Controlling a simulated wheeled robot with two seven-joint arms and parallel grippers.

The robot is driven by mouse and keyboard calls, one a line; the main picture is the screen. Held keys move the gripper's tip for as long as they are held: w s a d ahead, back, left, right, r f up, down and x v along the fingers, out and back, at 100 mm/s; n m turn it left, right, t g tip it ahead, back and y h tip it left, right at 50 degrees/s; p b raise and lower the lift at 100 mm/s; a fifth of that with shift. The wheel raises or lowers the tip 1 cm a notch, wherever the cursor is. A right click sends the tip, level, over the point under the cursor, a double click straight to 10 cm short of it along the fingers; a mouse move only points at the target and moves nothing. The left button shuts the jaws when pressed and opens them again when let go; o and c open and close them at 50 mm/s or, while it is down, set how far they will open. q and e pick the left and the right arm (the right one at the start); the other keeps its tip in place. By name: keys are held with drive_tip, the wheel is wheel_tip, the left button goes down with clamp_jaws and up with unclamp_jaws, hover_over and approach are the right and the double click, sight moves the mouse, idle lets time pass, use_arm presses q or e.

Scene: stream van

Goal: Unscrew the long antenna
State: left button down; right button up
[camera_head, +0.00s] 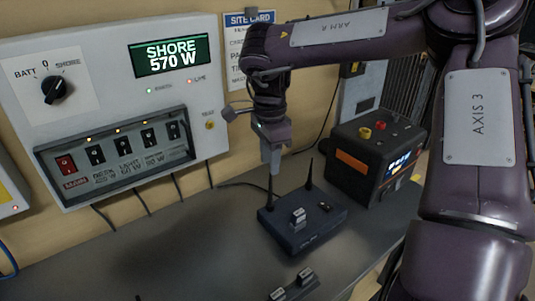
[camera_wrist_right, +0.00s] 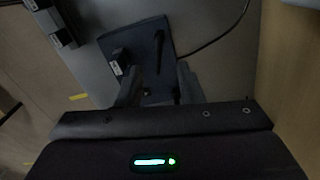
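A dark router-like box (camera_head: 303,229) lies on the grey bench with two thin black antennas standing on its back edge. The left antenna (camera_head: 271,190) rises toward my right gripper (camera_head: 271,165); its upper end is close to or behind the fingertips. The right antenna (camera_head: 309,174) stands free. I cannot tell which is longer. In the right wrist view the box (camera_wrist_right: 135,62) lies beyond my right gripper (camera_wrist_right: 160,88), whose fingers are apart. A dark antenna (camera_wrist_right: 176,94) shows between them, nearer the right finger; contact is not clear. My left gripper is out of view.
A white power panel (camera_head: 110,110) with switches and a display is on the wall at left. A black unit with red and yellow knobs (camera_head: 377,155) stands right of the box. A small dark block (camera_head: 295,285) lies at the front. Bare bench (camera_head: 200,245) extends left.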

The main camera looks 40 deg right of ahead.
sight(270, 188)
wheel_tip(270, 188, down, 6)
drive_tip(key=shift+s, duration=0.1)
idle(0.4)
drive_tip(key=c, duration=0.7)
clamp_jaws()
